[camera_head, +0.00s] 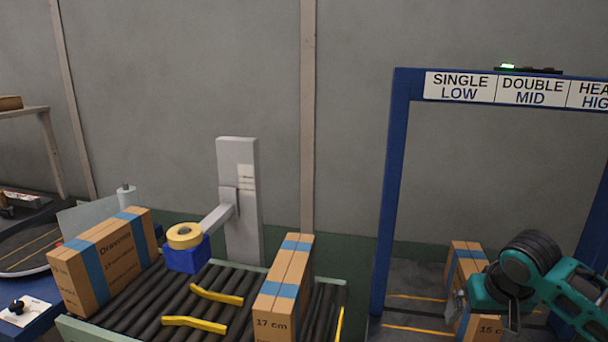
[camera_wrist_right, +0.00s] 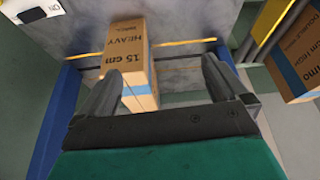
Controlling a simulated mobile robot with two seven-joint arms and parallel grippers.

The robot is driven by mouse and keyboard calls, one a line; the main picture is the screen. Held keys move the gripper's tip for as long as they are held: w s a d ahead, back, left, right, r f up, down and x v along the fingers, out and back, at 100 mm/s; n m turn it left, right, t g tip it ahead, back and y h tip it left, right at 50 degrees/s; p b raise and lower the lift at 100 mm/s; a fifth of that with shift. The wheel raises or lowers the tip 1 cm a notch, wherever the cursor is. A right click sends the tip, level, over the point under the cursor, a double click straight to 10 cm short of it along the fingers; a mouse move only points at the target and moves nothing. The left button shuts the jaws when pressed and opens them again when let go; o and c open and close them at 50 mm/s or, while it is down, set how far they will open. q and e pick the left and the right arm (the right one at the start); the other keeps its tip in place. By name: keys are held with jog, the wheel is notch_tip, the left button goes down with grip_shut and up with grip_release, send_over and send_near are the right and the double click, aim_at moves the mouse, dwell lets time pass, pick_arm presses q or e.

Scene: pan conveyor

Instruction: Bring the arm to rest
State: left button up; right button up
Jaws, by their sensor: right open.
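My right gripper (camera_head: 456,306) is at the lower right of the head view, at the end of a teal and black arm. In the right wrist view its two dark fingers (camera_wrist_right: 162,85) are spread apart with nothing gripped. A cardboard box marked 15 cm (camera_head: 467,262) stands behind the gripper inside the blue frame, partly hidden by my arm. The same box, marked HEAVY, shows in the right wrist view (camera_wrist_right: 127,62) beyond the fingers. I cannot tell the exact gap to it. My left gripper is not in view.
A roller conveyor (camera_head: 245,310) carries a box marked 17 cm (camera_head: 283,285), another taped box (camera_head: 105,260) and yellow guides (camera_head: 215,294). A tape dispenser (camera_head: 186,250) sits above its back edge. The blue frame (camera_head: 393,200) with signs rises beside my right arm.

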jog(key=s+a+f+n+y, duration=0.2)
jog(key=s+a+f+n, duration=0.2)
jog(key=s+a+f, duration=0.75)
jog(key=s, duration=1.5)
jog(key=w+a+f+t, duration=0.2)
jog(key=w+f+t, duration=0.4)
jog(key=f, duration=0.2)
jog(key=shift+w+a+n+y, duration=0.25)
jog(key=shift+w+n+y, duration=0.05)
jog(key=shift+w+y, duration=0.1)
jog(key=shift+f, duration=0.1)
jog(key=shift+c, duration=0.5)
